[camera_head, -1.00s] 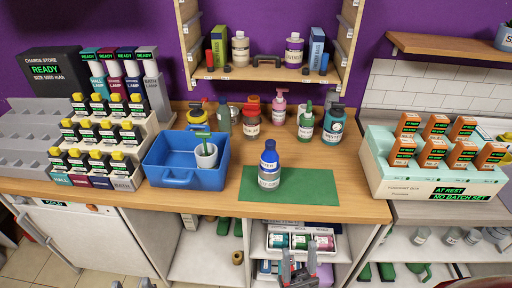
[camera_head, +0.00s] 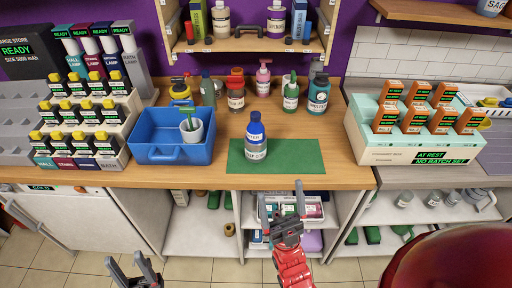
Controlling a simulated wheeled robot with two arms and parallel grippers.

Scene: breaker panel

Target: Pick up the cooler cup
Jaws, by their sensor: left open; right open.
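A pale grey cup (camera_head: 192,132) with a green-topped thing standing in it sits in the blue bin (camera_head: 172,154); its base is hidden by the bin's front wall. I cannot tell for certain which of these is the cooler cup. My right gripper (camera_head: 285,203) is open and empty, in front of the counter edge, below the mat in the picture. My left gripper (camera_head: 127,263) is open and empty at the bottom left, in front of the cabinet.
Several bottles and jars, including a red-lidded jar (camera_head: 236,96), stand behind the mat. Racks of labelled bottles (camera_head: 88,140) stand left of the bin. A mint box (camera_head: 405,150) with orange packs stands at the right. A shelf (camera_head: 245,45) hangs above.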

